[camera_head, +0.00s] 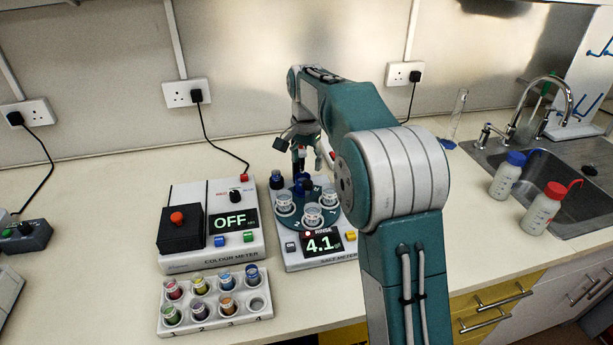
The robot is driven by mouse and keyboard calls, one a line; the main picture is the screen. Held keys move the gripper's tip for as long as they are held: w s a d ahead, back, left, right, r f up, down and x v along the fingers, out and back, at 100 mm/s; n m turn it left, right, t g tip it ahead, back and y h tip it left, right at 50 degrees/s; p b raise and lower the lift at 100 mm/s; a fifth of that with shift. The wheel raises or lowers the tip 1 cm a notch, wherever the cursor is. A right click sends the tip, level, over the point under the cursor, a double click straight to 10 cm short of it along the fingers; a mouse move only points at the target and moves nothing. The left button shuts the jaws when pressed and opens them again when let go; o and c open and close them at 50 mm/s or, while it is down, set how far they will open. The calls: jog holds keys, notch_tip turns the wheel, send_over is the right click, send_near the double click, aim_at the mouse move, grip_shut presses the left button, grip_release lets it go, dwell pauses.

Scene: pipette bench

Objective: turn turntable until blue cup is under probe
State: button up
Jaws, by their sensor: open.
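The turntable (299,203) is a round teal disc on top of the white salt meter (305,260), whose display reads 4.1. Clear cups stand on it: one at the left (284,204), one at the front (312,216) and one at the right (328,198). A dark blue piece (303,184) shows near the disc's middle, under my gripper; I cannot tell whether it is a knob or the blue cup. My gripper (306,163) is open, pointing down above the back of the turntable. My arm hides part of the meter's right side, and I cannot make out the probe.
A colour meter (215,252) reading OFF stands left of the salt meter. In front is a white rack (237,317) with several coloured vials. Two wash bottles (507,175) stand by the sink (560,170) at right.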

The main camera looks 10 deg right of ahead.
notch_tip(320, 180, up, 5)
jog(key=shift+a+r, duration=0.1)
jog(key=shift+r, duration=0.05)
jog(key=s+r+n+t, duration=0.1)
jog(key=s+r+n, duration=0.15)
jog(key=s, duration=0.65)
jog(key=s+r+n+t, duration=0.2)
jog(key=s+r, duration=0.1)
jog(key=s, duration=0.6)
jog(key=s+f+n+t, duration=0.1)
jog(key=s+f+n, duration=0.1)
jog(key=s, duration=0.6)
jog(key=s+f+n+t, duration=0.1)
jog(key=s+f+n, duration=0.1)
jog(key=s+f, duration=0.3)
jog(key=s, duration=0.3)
jog(key=shift+s+d+f+t, duration=0.2)
jog(key=shift+s+f+t, duration=0.05)
jog(key=shift+t, duration=0.05)
